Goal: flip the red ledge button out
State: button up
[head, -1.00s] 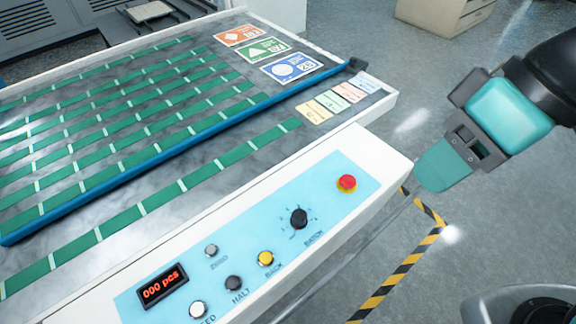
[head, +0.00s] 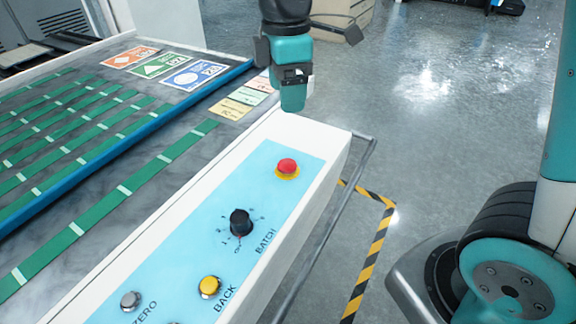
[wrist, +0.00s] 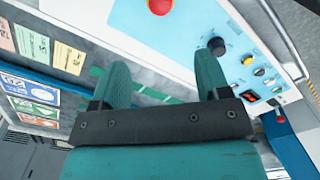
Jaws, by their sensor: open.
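The red button (head: 287,167) is a round mushroom head on a yellow ring, at the far end of the light-blue control panel (head: 262,207). In the wrist view the red button (wrist: 160,6) shows at the top edge, partly cut off. My gripper (head: 293,104) points down near the far end of the white console, beyond the button in the head view and apart from it. In the wrist view my gripper (wrist: 162,70) has its two teal fingers spread, with nothing between them. The button lies beyond the fingertips.
A black batch knob (head: 241,222) and a yellow back button (head: 209,286) share the panel. A small red part (wrist: 280,118) shows farther along the console in the wrist view. A grey rail (head: 330,215) runs along the console's outer side.

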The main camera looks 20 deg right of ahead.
aim_at(287, 162)
notch_tip(287, 162, down, 16)
jog(key=shift+r+b, duration=0.1)
jog(key=shift+b, duration=0.45)
grip_shut()
jog(key=shift+r+p, duration=0.8)
jog(key=shift+p, duration=0.1)
jog(key=shift+w+f, duration=0.1)
jog(key=shift+f, duration=0.05)
grip_release()
notch_tip(287, 162, up, 18)
jog(key=shift+f+p, duration=0.25)
jog(key=shift+p, duration=0.15)
